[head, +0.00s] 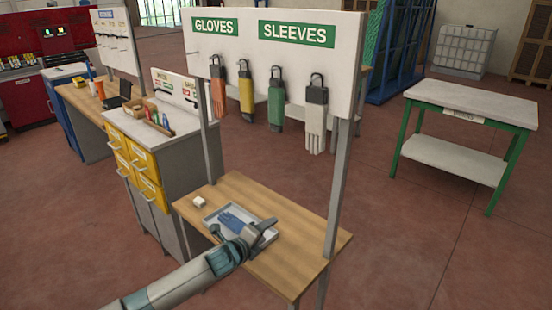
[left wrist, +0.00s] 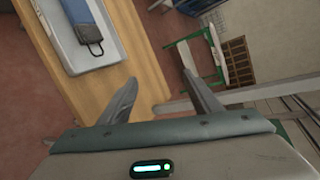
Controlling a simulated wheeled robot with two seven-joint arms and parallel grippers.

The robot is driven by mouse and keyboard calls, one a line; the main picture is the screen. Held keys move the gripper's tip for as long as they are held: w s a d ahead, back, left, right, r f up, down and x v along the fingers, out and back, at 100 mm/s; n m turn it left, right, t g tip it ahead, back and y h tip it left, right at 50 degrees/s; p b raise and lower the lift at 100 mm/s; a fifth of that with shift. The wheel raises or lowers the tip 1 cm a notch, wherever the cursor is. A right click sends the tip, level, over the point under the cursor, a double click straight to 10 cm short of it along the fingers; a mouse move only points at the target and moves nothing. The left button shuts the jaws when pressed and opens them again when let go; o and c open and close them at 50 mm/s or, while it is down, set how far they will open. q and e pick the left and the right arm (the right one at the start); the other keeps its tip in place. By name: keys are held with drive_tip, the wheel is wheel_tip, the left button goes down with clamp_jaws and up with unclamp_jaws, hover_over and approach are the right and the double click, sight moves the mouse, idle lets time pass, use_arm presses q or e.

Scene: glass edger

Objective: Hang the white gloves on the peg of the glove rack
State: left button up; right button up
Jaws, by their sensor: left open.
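The glove rack (head: 270,80) is a white board marked GLOVES and SLEEVES on grey posts above a wooden table. The white gloves (head: 315,128), with a dark cuff and loop, hang at its right end. Their peg is too small to make out. My left gripper (head: 264,229) is low over the table by a tray, well below the white gloves. In the left wrist view, its two fingers (left wrist: 158,80) are apart with nothing between them. My right gripper is not in view.
Orange (head: 218,92), yellow (head: 246,92) and green gloves (head: 276,103) hang beside the white ones. Blue gloves (head: 236,218) lie in the grey tray (left wrist: 62,40). A green-framed table (head: 470,103) stands right, across open floor.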

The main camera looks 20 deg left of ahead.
use_arm(q)
drive_tip(key=s+d+r+m+t+h+p, duration=0.1)
drive_tip(key=r+m, duration=0.7)
drive_tip(key=r, duration=1)
drive_tip(key=s+d+r+m+t+h+p, duration=0.1)
drive_tip(key=r+m, duration=0.7)
drive_tip(key=r, duration=0.9)
drive_tip(key=s+d+t+h, duration=0.1)
drive_tip(key=d+h, duration=0.1)
drive_tip(key=d, duration=0.1)
drive_tip(key=shift+s+r+t+h, duration=0.25)
drive_tip(key=shift+r+t+h, duration=0.05)
drive_tip(key=shift+r, duration=0.1)
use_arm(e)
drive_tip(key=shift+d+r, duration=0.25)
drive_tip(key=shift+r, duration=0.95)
use_arm(q)
drive_tip(key=shift+d, duration=0.15)
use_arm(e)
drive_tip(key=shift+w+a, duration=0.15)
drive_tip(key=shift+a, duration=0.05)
